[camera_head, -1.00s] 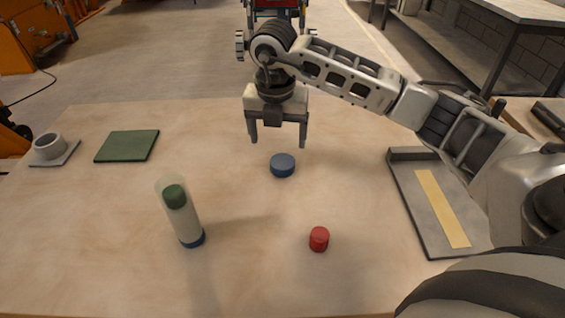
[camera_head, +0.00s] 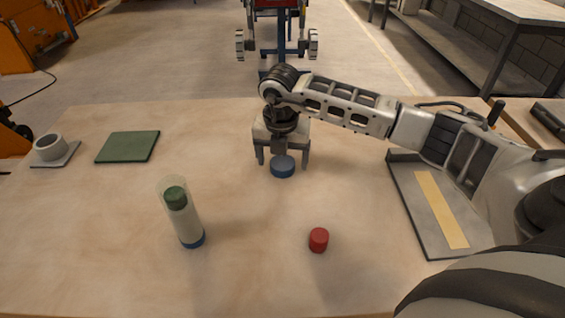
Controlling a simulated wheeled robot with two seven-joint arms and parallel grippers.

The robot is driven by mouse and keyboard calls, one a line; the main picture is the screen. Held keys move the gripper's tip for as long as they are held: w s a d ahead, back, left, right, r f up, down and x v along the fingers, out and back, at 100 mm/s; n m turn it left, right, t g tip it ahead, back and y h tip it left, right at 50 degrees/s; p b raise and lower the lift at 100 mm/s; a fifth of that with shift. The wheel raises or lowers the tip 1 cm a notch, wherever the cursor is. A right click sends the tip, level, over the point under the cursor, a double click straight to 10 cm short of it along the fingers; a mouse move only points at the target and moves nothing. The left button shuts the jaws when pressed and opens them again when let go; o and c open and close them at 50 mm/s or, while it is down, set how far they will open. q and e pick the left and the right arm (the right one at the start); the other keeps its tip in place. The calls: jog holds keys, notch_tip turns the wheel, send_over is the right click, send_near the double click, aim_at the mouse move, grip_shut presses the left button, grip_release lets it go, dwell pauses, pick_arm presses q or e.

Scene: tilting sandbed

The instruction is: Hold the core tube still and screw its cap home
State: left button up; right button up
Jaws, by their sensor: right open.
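The core tube (camera_head: 184,214) stands upright on the table at left of centre. It is clear, with a blue base, pale contents and a dark green piece inside near its open-looking top. A blue cap (camera_head: 283,167) lies on the table near the centre. A smaller red cap (camera_head: 319,240) stands nearer the front, right of the tube. My right gripper (camera_head: 283,163) points down at the blue cap, its open fingers to the left and right of it. I cannot tell whether they touch it. My left gripper is not in view.
A grey tray (camera_head: 403,196) with a yellow strip lies at the right. A green square mat (camera_head: 127,147) lies at the back left, beside a grey ring-shaped holder (camera_head: 50,148) on a plate. The table (camera_head: 110,255) is clear around the tube.

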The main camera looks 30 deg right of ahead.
dwell(0.3)
jog(key=c, duration=1)
jog(key=shift+c, duration=0.2)
jog(key=shift+r, duration=0.65)
jog(key=s+a+r, duration=0.6)
jog(key=s+r, duration=0.5)
jog(key=s, duration=0.1)
jog(key=shift+s+a+r, duration=0.15)
jog(key=shift+a+r, duration=0.15)
jog(key=shift+a, duration=0.05)
